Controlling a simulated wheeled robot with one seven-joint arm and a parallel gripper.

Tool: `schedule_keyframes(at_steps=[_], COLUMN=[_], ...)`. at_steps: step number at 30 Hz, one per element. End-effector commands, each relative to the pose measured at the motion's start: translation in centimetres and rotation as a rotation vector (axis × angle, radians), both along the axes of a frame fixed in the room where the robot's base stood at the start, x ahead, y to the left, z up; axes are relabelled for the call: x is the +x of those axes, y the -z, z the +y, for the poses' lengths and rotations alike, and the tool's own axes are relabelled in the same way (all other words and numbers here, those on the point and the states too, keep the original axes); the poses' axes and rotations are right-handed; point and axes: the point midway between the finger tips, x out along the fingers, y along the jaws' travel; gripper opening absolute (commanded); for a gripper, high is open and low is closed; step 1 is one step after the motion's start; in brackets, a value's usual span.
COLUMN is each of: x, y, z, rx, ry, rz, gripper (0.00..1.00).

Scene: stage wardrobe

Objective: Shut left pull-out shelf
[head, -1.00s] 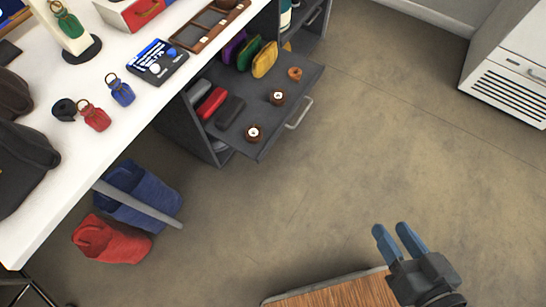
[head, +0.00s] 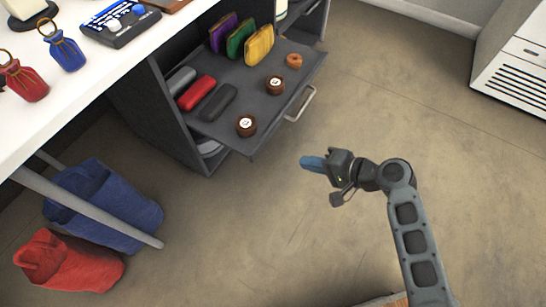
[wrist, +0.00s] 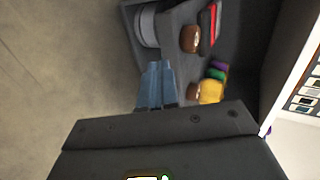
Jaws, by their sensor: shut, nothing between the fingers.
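The pull-out shelf (head: 262,78) sticks out from a dark cabinet under the white table in the head view. Its front bar handle (head: 300,104) faces the open floor. Glasses cases, small pouches and round brown items lie on it. My gripper (head: 306,162) is shut and empty, in front of the shelf and nearer to me, its blue fingers pointing left. It is apart from the handle in the head view. In the wrist view my gripper's blue fingers (wrist: 157,72) are together, with the shelf and its items beyond; the handle is not clear there.
The cabinet (head: 172,120) stands beneath the white tabletop (head: 120,75). Blue (head: 110,205) and red (head: 70,262) bags lie on the floor at left, by a metal table leg (head: 85,205). A white vented unit (head: 515,70) stands at right. Floor between is clear.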

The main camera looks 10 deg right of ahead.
Motion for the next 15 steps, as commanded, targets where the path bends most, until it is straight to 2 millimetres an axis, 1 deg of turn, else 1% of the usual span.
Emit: schedule_keyframes(at_steps=[5, 8, 15], x=[1.0, 1.9, 4.8], y=[0.7, 1.6, 4.0], z=[0.9, 1.9, 4.8], rx=[0.008, 0.008, 0.006], ry=[-0.005, -0.006, -0.006], rz=[0.001, 0.001, 0.001], gripper=[0.00, 0.00, 0.00])
